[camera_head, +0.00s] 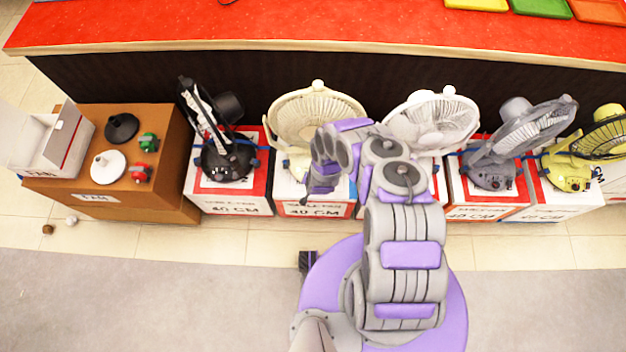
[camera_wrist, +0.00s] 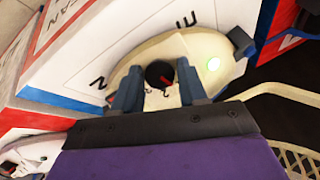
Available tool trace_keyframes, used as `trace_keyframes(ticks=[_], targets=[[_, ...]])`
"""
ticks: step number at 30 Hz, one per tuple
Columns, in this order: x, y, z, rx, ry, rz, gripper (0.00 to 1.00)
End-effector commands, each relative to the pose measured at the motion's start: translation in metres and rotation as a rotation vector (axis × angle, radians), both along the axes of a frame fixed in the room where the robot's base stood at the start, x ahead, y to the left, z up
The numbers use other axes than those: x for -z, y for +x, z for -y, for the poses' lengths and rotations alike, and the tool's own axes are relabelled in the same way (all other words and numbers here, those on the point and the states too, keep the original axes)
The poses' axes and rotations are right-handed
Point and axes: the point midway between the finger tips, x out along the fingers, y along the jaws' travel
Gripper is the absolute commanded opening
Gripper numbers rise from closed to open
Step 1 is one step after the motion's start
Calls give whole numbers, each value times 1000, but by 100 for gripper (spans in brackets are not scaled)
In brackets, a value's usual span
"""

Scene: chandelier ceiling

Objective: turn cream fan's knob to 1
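The cream fan (camera_head: 290,118) stands on a white-and-red box in the head view, its base partly hidden by my arm. In the wrist view, the fan's cream base (camera_wrist: 208,44) carries a round black knob (camera_wrist: 160,74) with a red mark on it. Small dark figures are printed beside the knob, too small to read surely. My gripper (camera_wrist: 158,70) has its two dark fingers on either side of the knob, with narrow gaps showing. In the head view, my gripper (camera_head: 322,182) is down in front of the fan base.
A black fan (camera_head: 228,160) stands to the left, a white fan (camera_head: 432,122) to the right, then a grey fan (camera_head: 492,172) and a yellow fan (camera_head: 570,172). A red-topped counter (camera_head: 300,22) runs behind.

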Motion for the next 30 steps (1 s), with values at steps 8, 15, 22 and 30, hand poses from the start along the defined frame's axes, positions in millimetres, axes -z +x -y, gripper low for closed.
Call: trace_keyframes(ticks=[8,15,22,30], targets=[[0,0,1,2,-1,0,60],[-5,-1,1,2,0,0,60],[-34,-14,5,0,-2,2,60],[-86,-38,11,-1,-4,2,60]])
